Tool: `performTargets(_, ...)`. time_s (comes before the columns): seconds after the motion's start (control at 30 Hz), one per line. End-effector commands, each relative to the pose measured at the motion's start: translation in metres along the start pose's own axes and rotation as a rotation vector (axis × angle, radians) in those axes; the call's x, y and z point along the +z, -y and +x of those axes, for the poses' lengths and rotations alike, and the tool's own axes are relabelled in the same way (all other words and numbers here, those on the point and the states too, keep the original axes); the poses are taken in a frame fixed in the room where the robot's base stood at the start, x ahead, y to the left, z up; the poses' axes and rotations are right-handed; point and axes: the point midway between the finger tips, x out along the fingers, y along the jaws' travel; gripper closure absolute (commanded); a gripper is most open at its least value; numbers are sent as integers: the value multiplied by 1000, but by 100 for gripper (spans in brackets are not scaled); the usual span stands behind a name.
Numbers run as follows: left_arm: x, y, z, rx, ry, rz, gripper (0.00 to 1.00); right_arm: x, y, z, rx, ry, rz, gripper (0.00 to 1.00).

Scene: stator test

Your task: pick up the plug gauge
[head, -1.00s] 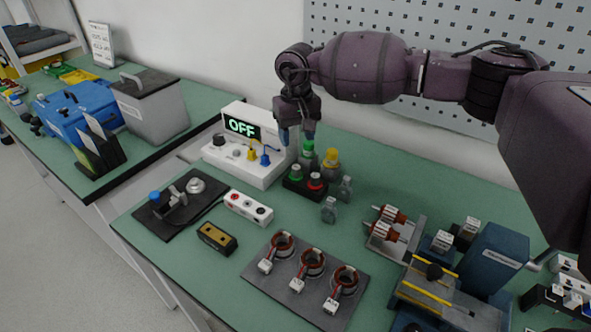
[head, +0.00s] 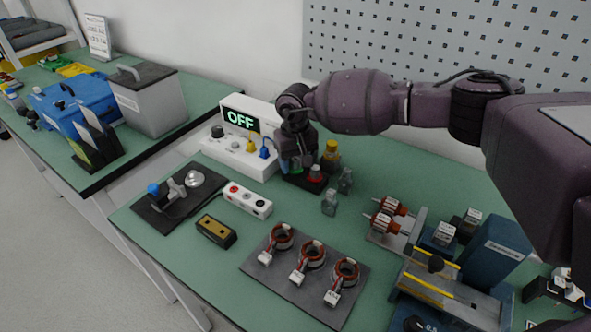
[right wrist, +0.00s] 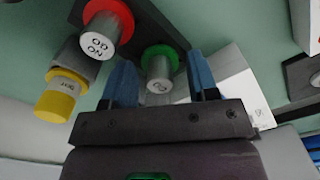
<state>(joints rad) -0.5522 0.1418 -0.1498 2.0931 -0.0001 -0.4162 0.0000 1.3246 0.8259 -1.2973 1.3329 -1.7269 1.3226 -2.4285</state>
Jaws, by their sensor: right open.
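The plug gauges stand in a black holder (head: 293,183). One has a green collar (right wrist: 159,56) and a grey end with lettering hard to read. The other has a red collar (right wrist: 108,14) and its end reads "NO GO". My left gripper is not in view.
A yellow-topped grey piece (right wrist: 57,100) stands close beside the holder. A white box reading "OFF" (head: 212,146) is just left of the gripper. Small grey pieces (head: 329,203) stand to the right. A plate with copper rings (head: 325,318) lies in front.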

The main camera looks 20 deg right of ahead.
Motion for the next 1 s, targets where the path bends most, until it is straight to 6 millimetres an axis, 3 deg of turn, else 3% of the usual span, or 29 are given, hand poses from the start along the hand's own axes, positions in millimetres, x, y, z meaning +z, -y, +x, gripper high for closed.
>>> performTargets(0.17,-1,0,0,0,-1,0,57,0,0,-1,0,-2,0,46)
performTargets(0.53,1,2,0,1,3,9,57,0,0,-1,0,-1,1,100)
performTargets(0.83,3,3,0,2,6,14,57,0,0,-4,0,-1,1,100)
performTargets(1.0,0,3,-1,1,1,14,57,-1,0,-22,-1,-4,1,100)
